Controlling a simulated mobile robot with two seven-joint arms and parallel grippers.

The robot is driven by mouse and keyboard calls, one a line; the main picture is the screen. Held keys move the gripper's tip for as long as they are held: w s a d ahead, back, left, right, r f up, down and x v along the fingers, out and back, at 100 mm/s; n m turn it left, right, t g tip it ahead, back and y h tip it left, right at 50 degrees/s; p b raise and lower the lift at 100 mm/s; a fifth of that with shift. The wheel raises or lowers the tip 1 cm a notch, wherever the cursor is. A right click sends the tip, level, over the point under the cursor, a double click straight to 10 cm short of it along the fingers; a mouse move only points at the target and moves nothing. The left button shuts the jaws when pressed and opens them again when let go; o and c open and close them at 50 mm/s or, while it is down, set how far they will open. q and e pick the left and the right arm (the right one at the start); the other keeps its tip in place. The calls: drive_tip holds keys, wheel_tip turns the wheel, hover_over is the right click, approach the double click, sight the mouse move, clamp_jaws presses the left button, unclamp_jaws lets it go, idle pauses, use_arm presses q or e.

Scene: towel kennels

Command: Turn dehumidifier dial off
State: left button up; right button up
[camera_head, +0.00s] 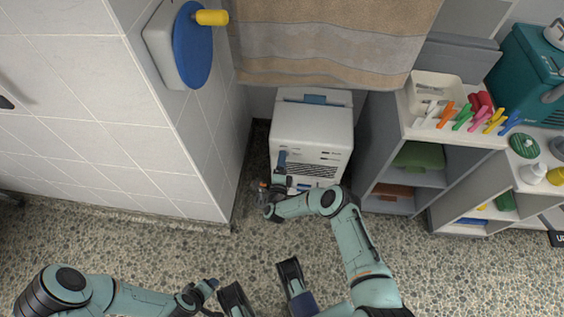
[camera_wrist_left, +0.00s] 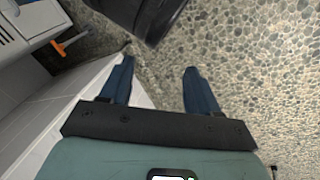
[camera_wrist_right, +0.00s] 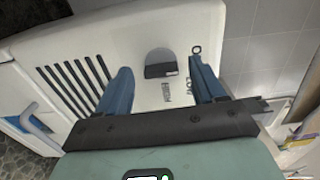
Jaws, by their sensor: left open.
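The white dehumidifier (camera_head: 313,128) stands on the floor against the back wall, its slotted vent facing me. The right wrist view shows its front panel (camera_wrist_right: 105,38) close up, with a dark grey dial (camera_wrist_right: 160,64) and small printed marks beside it. My right gripper (camera_head: 291,172) is at the front of the unit. Its two blue fingers are spread on either side of the dial, with a visible gap on both sides. The dial is hidden in the head view. My left gripper (camera_wrist_left: 158,72) is open and empty above the pebbled floor, away from the dehumidifier.
A tiled wall block (camera_head: 120,110) with a blue disc (camera_head: 193,45) and yellow knob stands left. A towel (camera_head: 320,45) hangs above the dehumidifier. The pebbled floor (camera_head: 130,245) in front is mostly clear.

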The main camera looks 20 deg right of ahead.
use_arm(q)
drive_tip(key=s+d+r+g+h+p, duration=0.1)
drive_tip(key=s+d+r+p, duration=0.1)
drive_tip(key=s+r+p, duration=0.1)
drive_tip(key=shift+s+d+r+g, duration=0.3)
drive_tip(key=shift+s+r, duration=0.15)
drive_tip(key=shift+s, duration=0.7)
use_arm(e)
drive_tip(key=v, duration=1.3)
drive_tip(key=shift+s, duration=0.2)
drive_tip(key=shift+w+a, duration=0.1)
